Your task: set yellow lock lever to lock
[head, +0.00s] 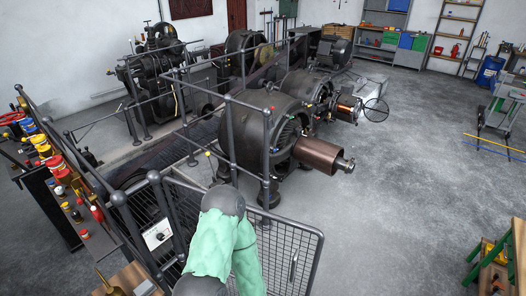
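I cannot clearly make out a lever marked as the yellow lock lever. A small yellow-tipped handle (208,154) stands by the railing, left of the large dark dynamo (262,125); it is too small to tell its setting. A white plate with a dark knob (158,235) is on the gate post area at the lower left. One of my arms, grey with a pale green sleeve, reaches up from the bottom edge in front of the mesh gate. Neither gripper shows in the head view.
A mesh gate (298,238) and dark railings (190,135) border the machines. A bench (95,235) with red, yellow and blue items stands at the left. A copper-coloured pulley (320,153) juts out right. Grey floor (420,180) is open at right, with a green-legged stand (485,265) lower right.

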